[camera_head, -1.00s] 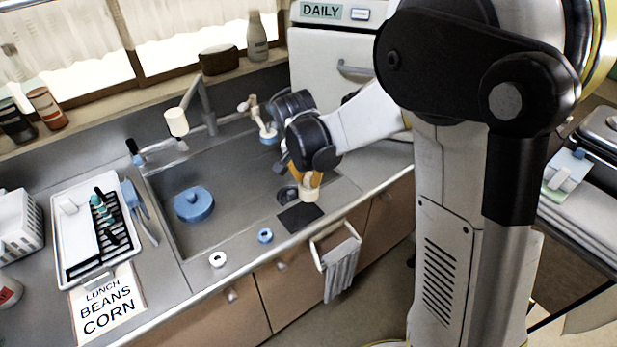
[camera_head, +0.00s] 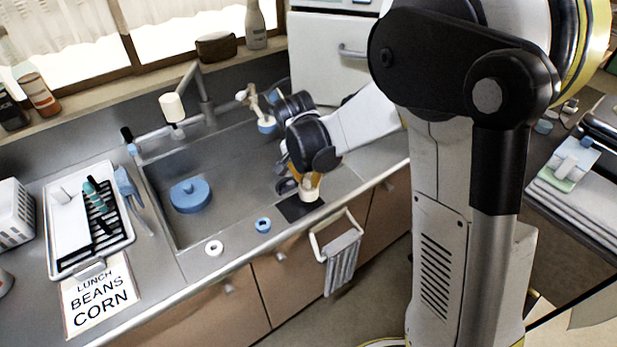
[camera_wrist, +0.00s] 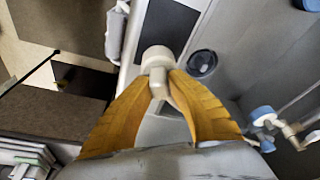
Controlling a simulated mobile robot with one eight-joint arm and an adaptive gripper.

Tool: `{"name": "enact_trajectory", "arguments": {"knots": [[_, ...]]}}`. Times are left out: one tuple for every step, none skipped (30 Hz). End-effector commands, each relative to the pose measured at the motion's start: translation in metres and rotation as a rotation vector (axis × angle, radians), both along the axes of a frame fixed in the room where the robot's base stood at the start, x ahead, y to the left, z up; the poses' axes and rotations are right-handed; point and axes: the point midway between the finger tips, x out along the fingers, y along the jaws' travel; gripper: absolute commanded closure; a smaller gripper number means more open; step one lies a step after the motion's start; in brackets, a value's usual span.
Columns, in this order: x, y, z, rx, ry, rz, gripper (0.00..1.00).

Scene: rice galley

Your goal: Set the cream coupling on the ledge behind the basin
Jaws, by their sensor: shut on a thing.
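The cream coupling (camera_head: 309,194) is a short pale cylinder with a stub on top. It shows clearly in the wrist view (camera_wrist: 156,56). My gripper (camera_head: 311,181) is shut on its stub, with orange fingers on both sides (camera_wrist: 160,84). The coupling is over or beside the dark mat on the counter's front strip; I cannot tell whether it touches the counter. The grey basin (camera_head: 232,160) lies behind and left of it. The ledge (camera_head: 105,98) runs along the back below the window, behind the basin. My gripper's far side is hidden in the head view.
A tap (camera_head: 202,95) and a pale jointed pipe piece with a blue end (camera_head: 266,124) stand at the basin's back.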

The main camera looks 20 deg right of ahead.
Motion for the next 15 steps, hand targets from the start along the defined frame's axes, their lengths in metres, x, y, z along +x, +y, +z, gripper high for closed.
{"name": "enact_trajectory", "arguments": {"knots": [[0.0000,0.0000,0.0002,0.000,0.000,0.000,1.00],[0.0000,0.0000,0.0001,0.000,0.000,0.000,1.00],[0.0000,0.0000,-0.0001,0.000,0.000,0.000,1.00],[0.0000,0.0000,-0.0004,0.000,0.000,0.000,1.00],[0.0000,0.0000,-0.0007,0.000,0.000,0.000,1.00],[0.0000,0.0000,-0.0011,0.000,0.000,0.000,1.00],[0.0000,0.0000,-0.0016,0.000,0.000,0.000,1.00],[0.0000,0.0000,-0.0021,0.000,0.000,0.000,1.00],[0.0000,0.0000,-0.0028,0.000,0.000,0.000,1.00],[0.0000,0.0000,-0.0033,0.000,0.000,0.000,1.00],[0.0000,0.0000,-0.0038,0.000,0.000,0.000,1.00],[0.0000,0.0000,-0.0044,0.000,0.000,0.000,1.00],[0.0000,0.0000,-0.0049,0.000,0.000,0.000,1.00],[0.0000,0.0000,-0.0053,0.000,0.000,0.000,1.00],[0.0000,0.0000,-0.0059,0.000,0.000,0.000,1.00]]}}
